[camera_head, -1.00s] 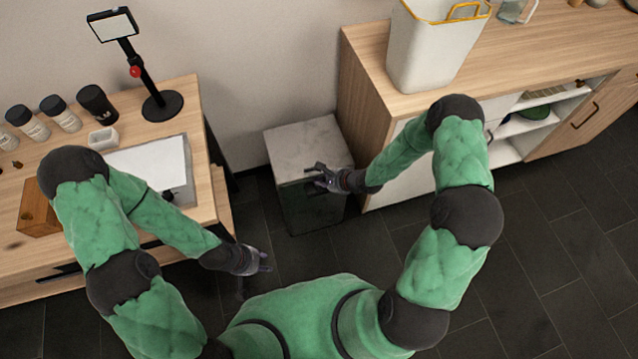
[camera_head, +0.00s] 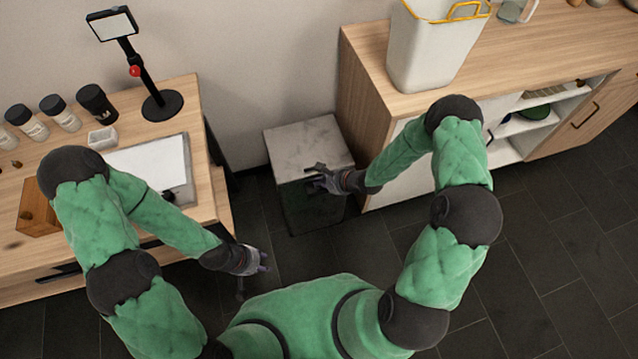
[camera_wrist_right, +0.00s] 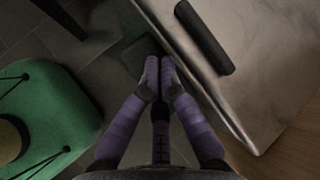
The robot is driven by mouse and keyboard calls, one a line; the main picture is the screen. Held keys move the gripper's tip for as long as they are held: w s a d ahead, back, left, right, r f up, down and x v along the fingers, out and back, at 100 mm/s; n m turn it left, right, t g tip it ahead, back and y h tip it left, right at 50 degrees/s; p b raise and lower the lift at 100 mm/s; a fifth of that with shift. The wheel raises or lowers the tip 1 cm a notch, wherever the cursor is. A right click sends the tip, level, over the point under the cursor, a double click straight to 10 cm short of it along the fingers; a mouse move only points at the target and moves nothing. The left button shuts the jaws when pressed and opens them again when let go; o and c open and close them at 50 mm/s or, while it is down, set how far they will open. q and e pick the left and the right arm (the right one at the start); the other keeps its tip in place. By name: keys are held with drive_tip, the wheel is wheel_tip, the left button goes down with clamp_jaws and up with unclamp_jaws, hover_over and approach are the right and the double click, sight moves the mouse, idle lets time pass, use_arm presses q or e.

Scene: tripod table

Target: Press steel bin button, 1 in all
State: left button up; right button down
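The steel bin, a grey box with a mottled top (camera_head: 300,143) and a darker front, stands on the floor between two wooden units. In the right wrist view its pale top (camera_wrist_right: 262,70) fills the right side, with a dark rounded bar (camera_wrist_right: 204,38) along it. Which part is the button I cannot tell. My right gripper (camera_head: 314,179) is at the bin's front, near the top edge. In the wrist view its purple fingertips (camera_wrist_right: 160,64) are together, with nothing seen between them; contact with the bin is unclear. My left gripper (camera_head: 264,264) hangs over the floor, away from the bin.
A wooden table (camera_head: 205,196) at left carries jars, a tray and a phone stand (camera_head: 161,106). A wooden cabinet (camera_head: 362,52) at right, close to my right forearm, bears a white bin (camera_head: 425,50) with a yellow rim. Dark floor is free in front.

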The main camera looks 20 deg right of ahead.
drive_tip(key=shift+f, duration=0.25)
drive_tip(key=shift+r, duration=0.1)
idle(0.4)
drive_tip(key=shift+r+p, duration=0.9)
drive_tip(key=shift+p, duration=0.1)
wheel_tip(320, 180, up, 5)
drive_tip(key=p, duration=0.5)
idle(0.7)
